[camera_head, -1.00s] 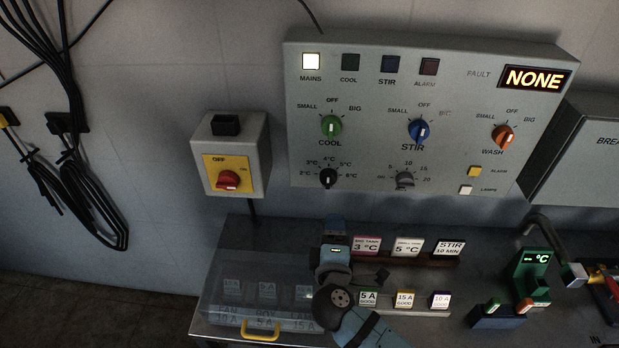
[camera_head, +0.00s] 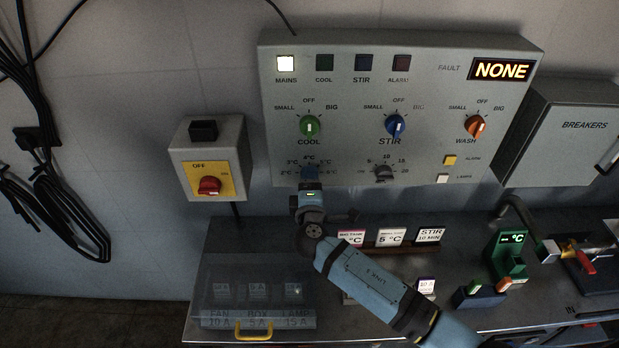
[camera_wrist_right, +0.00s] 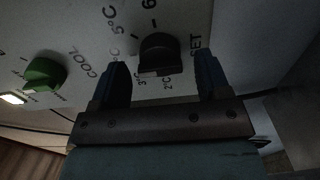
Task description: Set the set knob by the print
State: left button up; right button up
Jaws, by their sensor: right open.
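The set knob (camera_wrist_right: 158,52) is a black dial on the grey control panel, among degree marks. In the wrist view it lies between the two fingers of my right gripper (camera_wrist_right: 162,66), with a gap on each side. In the head view my right gripper (camera_head: 310,178) is in front of it and hides most of it. My right gripper is open. Printed cards stand on the bench: a pink-topped 3 °C card (camera_head: 352,237), partly covered by my arm, a white 5 °C card (camera_head: 391,237) and a STIR 10 MIN card (camera_head: 430,235). My left gripper is out of view.
The green COOL knob (camera_head: 310,126), blue STIR knob (camera_head: 395,125) and grey dial (camera_head: 384,173) are close by on the panel. The fault display (camera_head: 502,69) reads NONE. A red switch (camera_head: 209,186) is at left. A clear-lidded box (camera_head: 258,320) stands below.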

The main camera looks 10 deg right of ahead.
jog(key=shift+w+d, duration=0.15)
jog(key=shift+w, duration=0.55)
